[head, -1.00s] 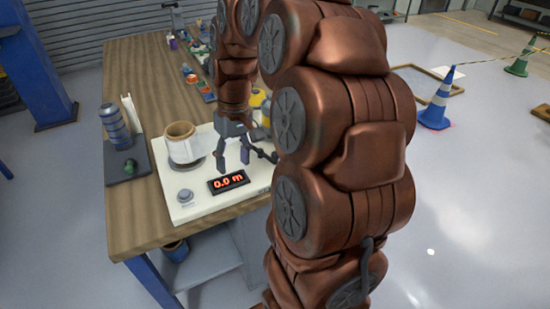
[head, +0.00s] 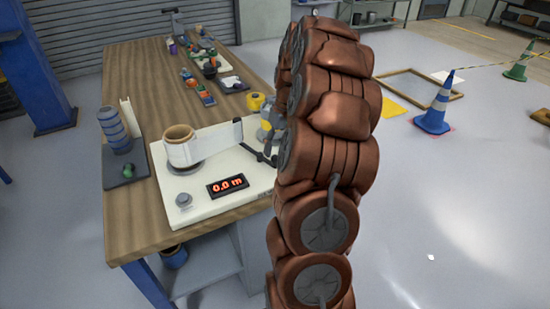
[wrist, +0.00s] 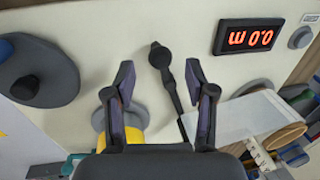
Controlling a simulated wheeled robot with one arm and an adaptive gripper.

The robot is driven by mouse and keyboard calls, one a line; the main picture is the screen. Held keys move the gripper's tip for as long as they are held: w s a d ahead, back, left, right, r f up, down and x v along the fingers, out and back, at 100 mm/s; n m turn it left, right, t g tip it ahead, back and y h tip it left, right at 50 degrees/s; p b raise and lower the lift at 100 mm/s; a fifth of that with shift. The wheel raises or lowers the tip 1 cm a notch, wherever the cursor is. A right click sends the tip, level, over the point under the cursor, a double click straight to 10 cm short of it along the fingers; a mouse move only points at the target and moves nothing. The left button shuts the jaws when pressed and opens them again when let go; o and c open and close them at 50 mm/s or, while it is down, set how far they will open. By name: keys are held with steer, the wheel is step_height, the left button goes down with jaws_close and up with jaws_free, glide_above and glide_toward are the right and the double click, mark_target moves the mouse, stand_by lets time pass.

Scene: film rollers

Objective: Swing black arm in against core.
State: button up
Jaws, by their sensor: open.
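The core (wrist: 278,122) with film lies to the right there. In the head view my gripper is mostly hidden behind my arm.
A display (head: 228,185) reads 0.0 m beside a round button (head: 184,200) at the plate's front. A blue roll (head: 114,128) stands on a dark base to the left. A yellow roll (head: 255,102) is behind the plate. A dark round part (wrist: 35,75) stands left in the wrist view.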

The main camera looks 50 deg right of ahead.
mark_target(275, 159)
steer(key=shift+w+a+f+p, duration=0.1)
steer(key=shift+a+f+p, duration=0.1)
steer(key=shift+f, duration=0.85)
steer(key=shift+w+a+f+p, duration=0.1)
steer(key=shift+a+f+p, duration=0.1)
steer(key=shift+f, duration=0.85)
jaws_close()
